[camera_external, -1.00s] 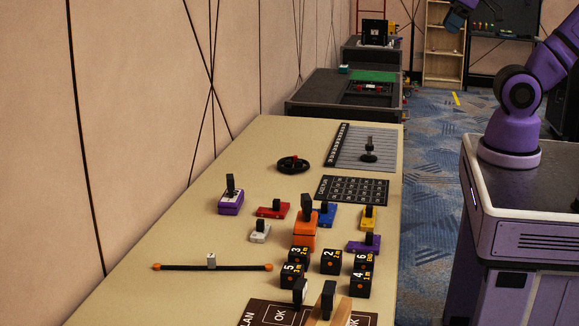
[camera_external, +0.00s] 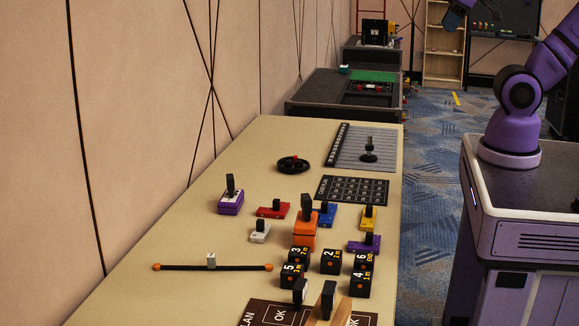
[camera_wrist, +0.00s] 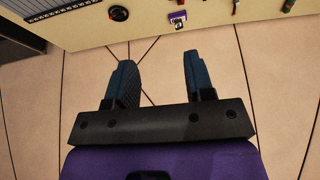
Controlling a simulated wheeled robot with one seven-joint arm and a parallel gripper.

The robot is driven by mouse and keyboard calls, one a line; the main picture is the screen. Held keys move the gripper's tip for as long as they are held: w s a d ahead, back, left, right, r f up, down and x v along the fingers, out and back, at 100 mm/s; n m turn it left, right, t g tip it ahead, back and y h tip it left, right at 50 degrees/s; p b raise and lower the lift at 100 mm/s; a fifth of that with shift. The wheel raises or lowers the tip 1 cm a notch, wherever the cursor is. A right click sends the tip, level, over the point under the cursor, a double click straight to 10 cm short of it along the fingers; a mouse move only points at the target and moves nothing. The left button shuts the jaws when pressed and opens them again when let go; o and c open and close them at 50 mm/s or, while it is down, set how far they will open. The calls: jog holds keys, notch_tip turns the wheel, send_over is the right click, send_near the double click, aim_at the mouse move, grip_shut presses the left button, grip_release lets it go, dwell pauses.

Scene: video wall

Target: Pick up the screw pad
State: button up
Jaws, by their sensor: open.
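Several small pads and blocks with upright black grips stand on the long tan table (camera_external: 150,240); I cannot tell which is the screw pad. They include a red pad (camera_external: 266,212), a pale grey pad (camera_external: 259,238), a yellow pad (camera_external: 367,224), a purple pad (camera_external: 359,248), a blue one (camera_external: 327,219), a taller orange block (camera_external: 304,238) and a purple block (camera_external: 230,209). My gripper (camera_wrist: 158,63) is open and empty in the wrist view, with the wall behind its fingers. The purple block (camera_wrist: 178,22) shows beyond the fingertips, well apart. The external view does not show the fingers.
Numbered black cubes (camera_external: 331,262), a rod with orange ends (camera_external: 190,268), a black round piece (camera_external: 293,165), a striped board (camera_external: 360,140) and a dark chart (camera_external: 352,190) share the table.

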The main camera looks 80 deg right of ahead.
jog(key=w+d+f+m+g, duration=0.1)
jog(key=w+d, duration=0.3)
jog(key=w, duration=0.2)
jog(key=w+d+f, duration=0.1)
jog(key=w+d, duration=0.2)
jog(key=w, duration=0.4)
jog(key=w+d+f+m+g+h, duration=0.1)
jog(key=w+d+f, duration=0.3)
jog(key=w+d, duration=0.15)
jog(key=w+d+f+g, duration=0.1)
jog(key=w+d+f, duration=0.35)
jog(key=d, duration=0.25)
jog(key=m+g+y, duration=0.1)
jog(key=g, duration=0.1)
send_near(370, 136)
jog(key=shift+w+a+f, duration=0.1)
jog(key=shift+w, duration=0.25)
notch_tip(370, 136, down, 5)
jog(key=shift+s+f, duration=0.15)
jog(key=shift+s+d+f, duration=0.1)
jog(key=shift+d+f, duration=0.05)
jog(key=shift+f, duration=1.35)
jog(key=shift+d+f, duration=0.15)
jog(key=shift+f, duration=1.35)
grip_shut()
jog(key=shift+r, duration=0.1)
